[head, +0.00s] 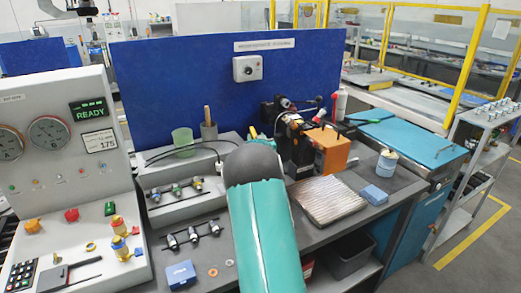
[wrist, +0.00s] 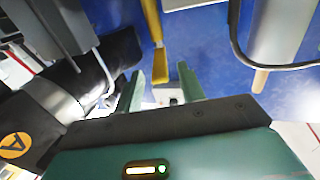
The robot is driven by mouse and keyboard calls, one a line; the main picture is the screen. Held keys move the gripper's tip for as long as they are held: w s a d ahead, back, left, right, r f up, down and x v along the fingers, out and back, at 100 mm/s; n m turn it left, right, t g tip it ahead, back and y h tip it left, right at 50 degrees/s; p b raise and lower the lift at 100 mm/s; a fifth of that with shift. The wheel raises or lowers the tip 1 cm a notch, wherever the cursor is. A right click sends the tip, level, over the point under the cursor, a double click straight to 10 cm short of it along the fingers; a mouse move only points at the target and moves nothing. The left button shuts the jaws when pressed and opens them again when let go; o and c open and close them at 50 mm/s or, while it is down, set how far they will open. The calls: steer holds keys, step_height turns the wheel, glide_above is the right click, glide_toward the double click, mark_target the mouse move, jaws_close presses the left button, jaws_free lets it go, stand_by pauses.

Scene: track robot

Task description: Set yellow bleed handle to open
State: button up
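The yellow handle (wrist: 158,40) shows in the wrist view as a long bar coming down from the top edge. My gripper (wrist: 161,78) is open, with one green finger on each side of the handle's lower end in the picture. Blue shows between the handle and each finger, so I see no contact. I cannot tell how deep the handle sits between the fingers. In the head view my arm hides most of the gripper and the handle's surroundings; only small yellow and green bits show past the arm's dark joint.
In the wrist view, a dark cylinder (wrist: 105,65) is close on the left and a grey cylinder (wrist: 280,35) on the right. In the head view, a blue panel (head: 190,75) stands behind the bench. An orange box (head: 330,150) and metal block (head: 327,200) are right of my arm.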

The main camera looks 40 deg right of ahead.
steer(key=v, duration=1)
steer(key=shift+s+a, duration=0.25)
steer(key=shift+s, duration=0.05)
steer(key=shift+f, duration=0.1)
steer(key=shift+d, duration=0.15)
steer(key=c, duration=0.7)
steer(key=shift+s+d+m, duration=0.1)
steer(key=shift+d+m, duration=0.2)
steer(key=shift+m, duration=0.3)
jaws_close()
steer(key=s+d+m+t+y, duration=0.2)
steer(key=s+d+m+y, duration=0.2)
steer(key=d+m, duration=0.7)
steer(key=w+a+m, duration=0.3)
steer(key=w, duration=0.9)
